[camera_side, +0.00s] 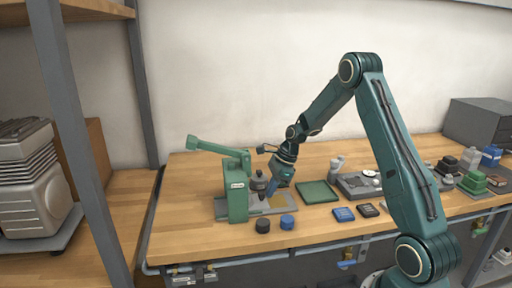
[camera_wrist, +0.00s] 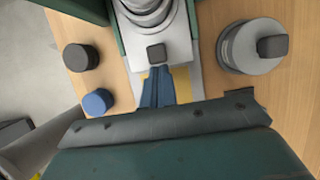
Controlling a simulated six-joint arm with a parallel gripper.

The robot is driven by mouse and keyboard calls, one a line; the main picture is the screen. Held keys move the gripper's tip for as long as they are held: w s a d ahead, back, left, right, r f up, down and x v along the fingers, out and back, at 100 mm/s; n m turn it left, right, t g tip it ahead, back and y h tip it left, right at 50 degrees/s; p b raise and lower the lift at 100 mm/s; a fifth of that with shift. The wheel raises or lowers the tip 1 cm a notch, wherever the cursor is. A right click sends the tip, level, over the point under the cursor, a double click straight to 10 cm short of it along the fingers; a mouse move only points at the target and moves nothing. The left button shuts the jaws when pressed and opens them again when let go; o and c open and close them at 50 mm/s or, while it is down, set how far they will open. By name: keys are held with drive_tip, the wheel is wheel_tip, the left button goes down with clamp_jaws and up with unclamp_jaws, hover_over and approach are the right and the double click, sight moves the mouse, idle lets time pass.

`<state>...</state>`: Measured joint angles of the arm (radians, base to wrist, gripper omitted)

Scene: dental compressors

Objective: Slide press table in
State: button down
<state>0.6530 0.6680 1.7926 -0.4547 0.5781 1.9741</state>
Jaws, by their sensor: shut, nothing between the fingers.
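The green press (camera_side: 237,188) stands at the left of the bench, its lever arm (camera_side: 205,145) reaching up and left. Its pale press table (camera_wrist: 178,52) lies low between the green sides, with a silver round stack (camera_wrist: 150,14) on it and a small dark knob (camera_wrist: 156,52) at its near edge. The table also shows in the side view (camera_side: 251,209). My gripper (camera_wrist: 158,72) has its blue fingers shut and empty, pointing down just outside the knob. Whether they touch the knob I cannot tell. In the side view my gripper (camera_side: 270,192) is low, right of the press.
A black cup (camera_wrist: 81,57) and a blue cup (camera_wrist: 97,102) stand in front of the press. A round grey pot with a dark knob (camera_wrist: 252,47) stands behind the table. A green tray (camera_side: 317,193) and a grey unit (camera_side: 357,186) lie to the right.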

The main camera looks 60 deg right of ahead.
drive_tip(key=shift+d, duration=0.1)
drive_tip(key=shift+s+d, duration=0.55)
drive_tip(key=shift+s, duration=0.1)
drive_tip(key=shift+s+d, duration=0.8)
drive_tip(key=v, duration=1)
drive_tip(key=shift+s+d+f+t+y, duration=0.6)
drive_tip(key=shift+s+d+t+y, duration=0.05)
drive_tip(key=shift+d+t+y, duration=0.15)
drive_tip(key=shift+s+d+f+t+y, duration=0.55)
drive_tip(key=shift+s+d+t+y, duration=0.15)
drive_tip(key=shift+d+t+y, duration=0.1)
drive_tip(key=shift+a, duration=0.1)
